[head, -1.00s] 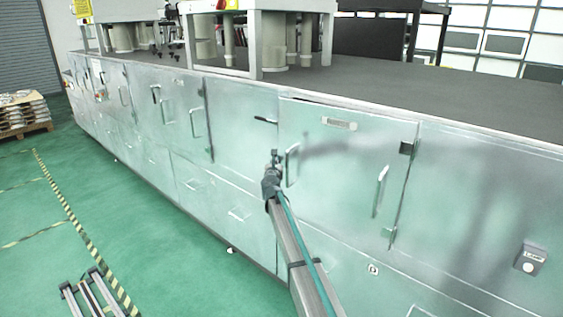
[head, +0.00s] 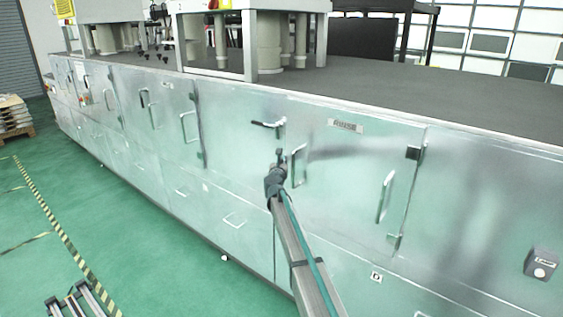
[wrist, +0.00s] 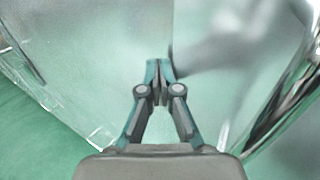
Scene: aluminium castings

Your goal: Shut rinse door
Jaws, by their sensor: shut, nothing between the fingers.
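The rinse door (head: 345,190) is a large steel panel with a RINSE label near its top, hinges on its right edge and two upright bar handles. It looks nearly flush with the cabinet front; I cannot tell whether a small gap remains. A dark latch lever (head: 266,124) is on the panel just left of the door's upper left corner. My gripper (head: 281,153) is shut and empty, in front of the door's left edge beside the left bar handle (head: 299,166). In the wrist view the closed fingertips (wrist: 158,66) point at pale steel; contact cannot be told.
The long steel cabinet (head: 230,160) has more doors and drawers to the left. A grey box with a button (head: 541,264) sticks out at the right. The green floor (head: 130,225) in front is mostly clear. A machine frame (head: 250,45) stands on the dark top.

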